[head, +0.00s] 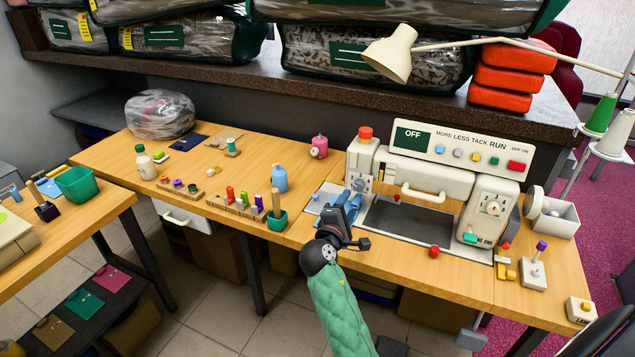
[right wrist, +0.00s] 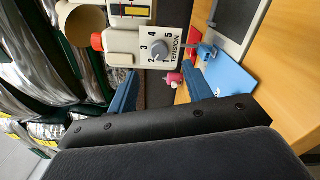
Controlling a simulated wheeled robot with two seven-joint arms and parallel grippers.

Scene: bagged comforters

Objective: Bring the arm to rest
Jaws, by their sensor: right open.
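My right arm, in a green quilted sleeve, reaches up from the bottom of the head view. Its dark gripper (head: 342,210) is over the front of the wooden table, at the left end of the white machine (head: 425,180). The gripper is open, and I see nothing held in it. In the right wrist view, dark gripper parts fill the lower part, and the machine's tension dial (right wrist: 160,50) shows beyond them. Blue flat pieces (right wrist: 230,75) lie close by; the gripper partly hides them in the head view. My left gripper is not in view.
Left of the gripper stand a green cup (head: 277,221), a blue bottle (head: 279,178) and a spool rack (head: 237,203). A red knob (head: 434,251) sits on the table's front right. A cream lamp (head: 393,53) hangs above the machine. Bagged comforters (head: 180,35) line the shelf behind.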

